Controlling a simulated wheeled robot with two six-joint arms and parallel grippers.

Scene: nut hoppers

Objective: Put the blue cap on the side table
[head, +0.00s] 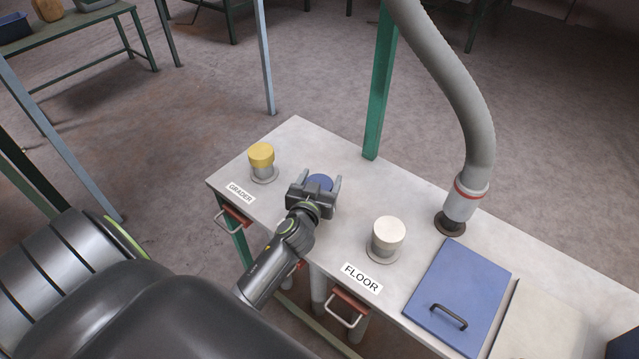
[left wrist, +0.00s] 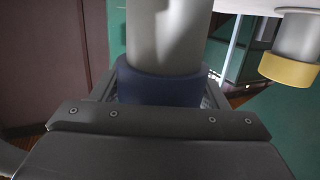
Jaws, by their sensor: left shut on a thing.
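The blue cap (head: 319,182) is on the pale worktop between the yellow cap (head: 261,155) and the white cap (head: 388,232). My left gripper (head: 315,185) is shut on the blue cap, with a finger on each side of it. In the left wrist view the blue cap (left wrist: 158,86) sits against the end of a thick grey pipe stub (left wrist: 168,35). The yellow cap (left wrist: 290,67) shows at the right there. My gripper body hides part of the blue cap in both views. My right gripper is not in view.
A green-framed table (head: 75,38) holding a blue bin (head: 14,27) stands at the top left. A grey hose (head: 462,100) comes down to the worktop (head: 330,150) at right. A blue lid (head: 462,290) with a black handle lies front right. A green post (head: 381,90) stands behind.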

